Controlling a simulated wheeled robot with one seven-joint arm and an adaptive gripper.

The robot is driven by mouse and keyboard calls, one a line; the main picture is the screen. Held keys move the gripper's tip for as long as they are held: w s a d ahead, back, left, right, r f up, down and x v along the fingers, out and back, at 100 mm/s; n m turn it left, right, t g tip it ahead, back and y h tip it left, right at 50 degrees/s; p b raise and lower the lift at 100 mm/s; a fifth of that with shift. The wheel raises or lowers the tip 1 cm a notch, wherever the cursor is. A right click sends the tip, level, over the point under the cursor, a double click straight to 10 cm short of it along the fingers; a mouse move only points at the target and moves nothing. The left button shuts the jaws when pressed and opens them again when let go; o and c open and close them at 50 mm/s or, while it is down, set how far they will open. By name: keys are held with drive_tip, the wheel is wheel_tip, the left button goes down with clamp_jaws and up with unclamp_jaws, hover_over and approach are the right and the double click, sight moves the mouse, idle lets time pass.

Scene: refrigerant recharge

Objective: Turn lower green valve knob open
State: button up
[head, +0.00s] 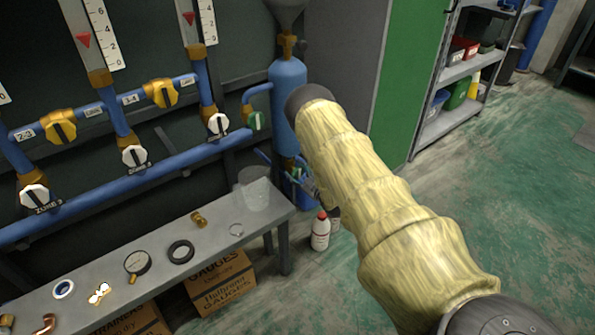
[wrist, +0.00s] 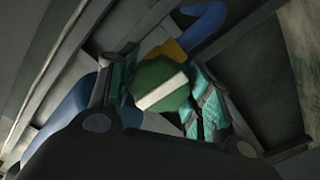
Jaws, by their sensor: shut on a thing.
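A green valve knob (wrist: 160,75) with a white bar across its face sits between the teal finger pads of my gripper (wrist: 163,88) in the wrist view. My gripper is shut on this knob. The left pad is beside the knob's left side and the right pad is beside its right side. In the head view my arm covers most of the area below the blue cylinder (head: 288,90), and the held knob cannot be made out there. Another green knob (head: 256,121) shows higher up, left of the cylinder, apart from my gripper.
Blue pipes with white knobs (head: 134,156) and yellow valves (head: 162,94) run along the left wall. A grey bench (head: 215,245) below holds a clear beaker (head: 254,187), a gauge (head: 137,263) and a black ring (head: 181,252). A white bottle (head: 320,232) stands on the floor.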

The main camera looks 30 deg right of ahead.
drive_tip(key=shift+f+n, duration=0.1)
drive_tip(key=shift+n, duration=0.2)
drive_tip(key=o, duration=1)
drive_tip(key=shift+o, duration=0.2)
drive_tip(key=shift+s, duration=0.15)
drive_tip(key=s+d, duration=0.1)
drive_tip(key=s, duration=1)
drive_tip(key=shift+s, duration=0.4)
